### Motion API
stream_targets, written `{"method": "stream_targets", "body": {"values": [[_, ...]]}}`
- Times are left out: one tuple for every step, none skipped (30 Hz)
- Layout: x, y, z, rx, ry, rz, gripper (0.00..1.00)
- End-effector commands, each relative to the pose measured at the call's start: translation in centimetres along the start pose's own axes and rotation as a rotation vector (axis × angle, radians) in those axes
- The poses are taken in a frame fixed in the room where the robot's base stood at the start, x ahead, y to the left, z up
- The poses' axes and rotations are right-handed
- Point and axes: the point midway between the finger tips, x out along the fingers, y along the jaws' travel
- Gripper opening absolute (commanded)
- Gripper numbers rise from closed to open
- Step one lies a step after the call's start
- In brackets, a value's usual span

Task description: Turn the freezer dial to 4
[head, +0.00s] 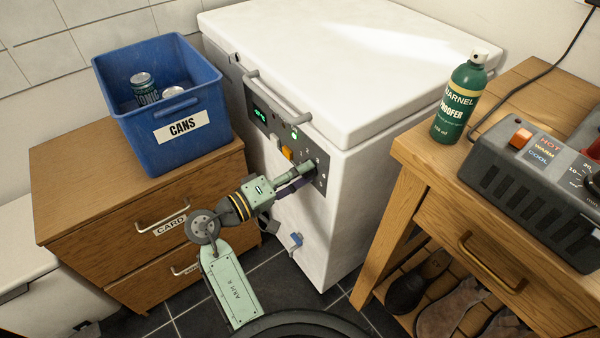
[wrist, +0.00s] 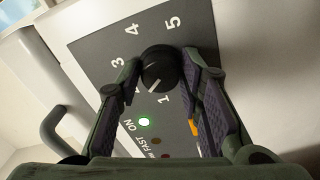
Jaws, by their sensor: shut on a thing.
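The freezer dial is a round black knob (wrist: 160,68) on a dark panel (wrist: 95,50) marked 1 to 5, in the wrist view. Its pale mark points down-left, between the 1 and the partly hidden 2. The 4 is at the knob's upper left, and the 5 above it. My gripper (wrist: 161,72) is shut on the dial, one finger at each side. In the head view my gripper (head: 304,178) reaches the front panel of the white chest freezer (head: 325,215) and hides the dial.
A green lamp (wrist: 144,121) glows on the panel. The freezer's lid handle (head: 280,98) juts out above my gripper. A wooden drawer unit (head: 80,195) with a blue cans bin (head: 185,150) stands left. A wooden bench (head: 425,160) with a spray can (head: 460,100) stands right.

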Motion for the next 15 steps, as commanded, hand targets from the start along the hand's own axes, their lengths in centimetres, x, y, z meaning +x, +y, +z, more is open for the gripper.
{"method": "stream_targets", "body": {"values": [[0.01,-0.04,0.01,-0.001,0.0,-0.001,0.06],[0.01,-0.04,0.01,-0.001,0.0,-0.001,0.06],[0.01,-0.04,0.01,-0.001,0.0,-0.001,0.35],[0.01,-0.04,0.01,-0.001,0.0,-0.001,0.37],[0.01,-0.04,0.01,-0.001,0.0,-0.001,0.39],[0.02,-0.04,0.01,-0.001,0.0,-0.001,0.42],[0.01,-0.04,0.01,-0.001,0.0,-0.001,0.44],[0.01,-0.03,0.01,-0.001,0.0,0.0,0.46],[0.01,-0.03,0.01,-0.001,0.0,0.0,0.48],[0.01,-0.03,0.01,-0.001,0.0,0.0,0.5],[0.01,-0.03,0.01,-0.001,0.0,0.0,0.52],[0.01,-0.02,0.01,-0.001,0.0,0.0,0.55],[0.01,-0.02,0.0,-0.001,0.0,0.0,0.55],[0.01,-0.02,0.0,-0.001,0.0,0.0,0.55],[0.01,-0.02,0.0,-0.001,0.0,0.0,0.55]]}}
